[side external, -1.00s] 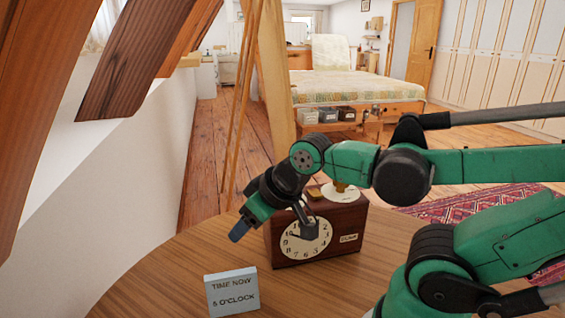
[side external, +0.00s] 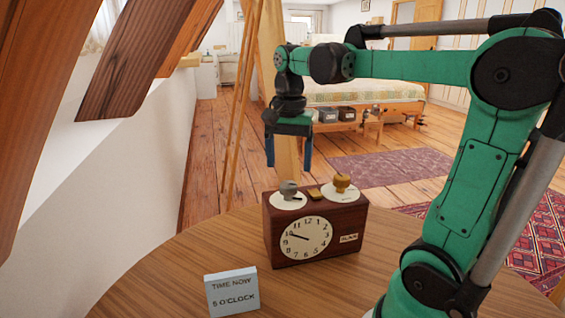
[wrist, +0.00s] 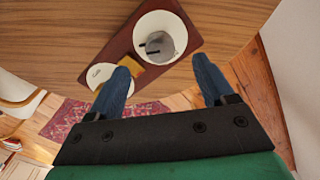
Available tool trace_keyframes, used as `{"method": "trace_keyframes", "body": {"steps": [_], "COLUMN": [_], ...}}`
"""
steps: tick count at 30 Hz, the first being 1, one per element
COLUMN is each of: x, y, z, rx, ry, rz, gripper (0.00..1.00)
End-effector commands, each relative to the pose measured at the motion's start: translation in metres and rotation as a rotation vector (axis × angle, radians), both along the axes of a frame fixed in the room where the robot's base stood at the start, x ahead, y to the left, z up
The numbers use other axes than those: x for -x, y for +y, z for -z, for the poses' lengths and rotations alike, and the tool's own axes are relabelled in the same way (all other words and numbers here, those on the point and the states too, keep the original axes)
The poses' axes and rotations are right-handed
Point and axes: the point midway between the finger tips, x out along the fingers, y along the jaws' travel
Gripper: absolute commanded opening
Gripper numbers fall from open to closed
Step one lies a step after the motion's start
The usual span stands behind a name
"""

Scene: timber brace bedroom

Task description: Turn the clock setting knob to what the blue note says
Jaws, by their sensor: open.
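The clock (side external: 285,258) is a dark brown wooden box with a cream dial (side external: 306,238) on its front. A dark hand points left, near 9 to 10. On its top are a grey knob (side external: 289,190) at left and a brass knob (side external: 342,182) at right, each on a white disc. The grey knob (wrist: 160,44) also shows in the wrist view. The blue note (side external: 232,292) reads "TIME NOW 5 O'CLOCK". My gripper (side external: 288,160) is open and empty, pointing down above the grey knob, apart from it. In the wrist view, a finger partly covers the other disc (wrist: 98,76).
A small brass block (side external: 315,194) sits between the knobs. The clock and note stand on a round wooden table (side external: 180,270). The tabletop around them is mostly clear. A white wall (side external: 90,190) lies left, and a wooden post (side external: 275,60) and bed (side external: 375,92) lie behind.

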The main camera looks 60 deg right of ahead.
Motion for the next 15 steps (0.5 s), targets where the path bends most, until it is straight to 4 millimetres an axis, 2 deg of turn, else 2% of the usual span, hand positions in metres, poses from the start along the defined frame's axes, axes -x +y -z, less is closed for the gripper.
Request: {"method": "trace_keyframes", "body": {"steps": [9,15], "x": [0.000,0.000], "y": [0.001,0.001], "z": [0.038,0.047], "rx": [0.002,0.002], "ry": [-0.003,-0.004], "rz": [-0.005,-0.006], "gripper": [0.75,0.75]}}
